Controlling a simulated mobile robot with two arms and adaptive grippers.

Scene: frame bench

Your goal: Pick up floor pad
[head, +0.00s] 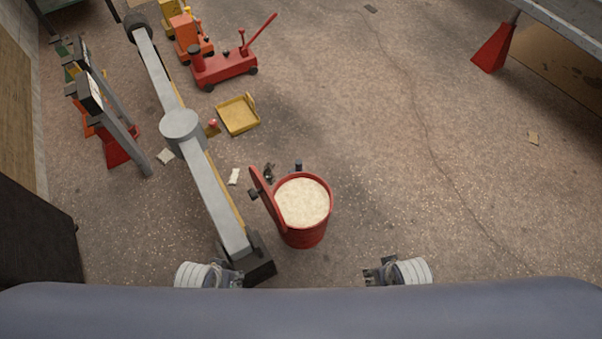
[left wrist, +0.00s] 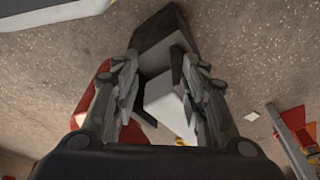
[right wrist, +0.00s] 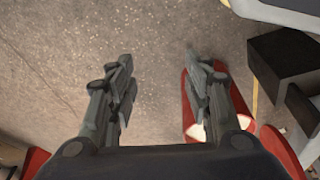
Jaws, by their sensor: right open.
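Several small flat pieces lie on the floor, and I cannot tell which one is the floor pad. A tan piece (head: 533,138) lies at the right in the head view, and a dark piece (head: 371,8) at the top. Two pale pieces, one (head: 234,176) right of the grey beam and one (head: 165,156) left of it, lie apart from my grippers. My left gripper (head: 232,276) is open and empty near the beam's front end. My right gripper (head: 372,275) is open and empty, to the right of the red bin.
A red bin (head: 318,236) with pale filling and its lid raised stands between my grippers. The long grey beam (head: 215,190) runs toward the upper left. A yellow tray (head: 238,115) and a red jack (head: 222,68) stand farther back. Open floor lies at the right.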

